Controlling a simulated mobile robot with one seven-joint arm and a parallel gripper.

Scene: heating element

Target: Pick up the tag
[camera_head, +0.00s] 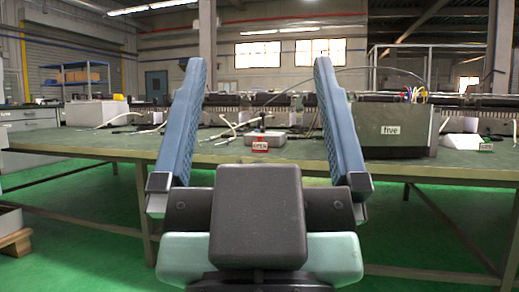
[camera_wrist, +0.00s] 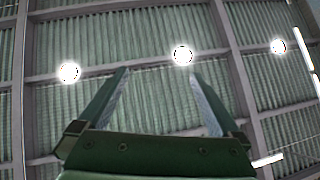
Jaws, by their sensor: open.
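A small red and white tag (camera_head: 259,143) shows near the middle of the green table, at the front of a small white box (camera_head: 278,138). A green and white tag (camera_head: 486,147) lies near the table's right edge. A white label reading "five" (camera_head: 391,130) is on a dark box. I cannot tell which of these is the task's tag. My gripper (camera_head: 258,64) is open and empty, its blue-grey fingers raised and spread in front of the table in the head view. In the wrist view my gripper (camera_wrist: 159,73) points at the ceiling, and no tag shows there.
The long green table (camera_head: 110,142) spans the view. The dark grey box (camera_head: 393,119) with coloured wires stands right of my gripper. White boxes (camera_head: 97,112) with cables stand at the left. A wooden pallet (camera_head: 15,243) is on the floor at the lower left.

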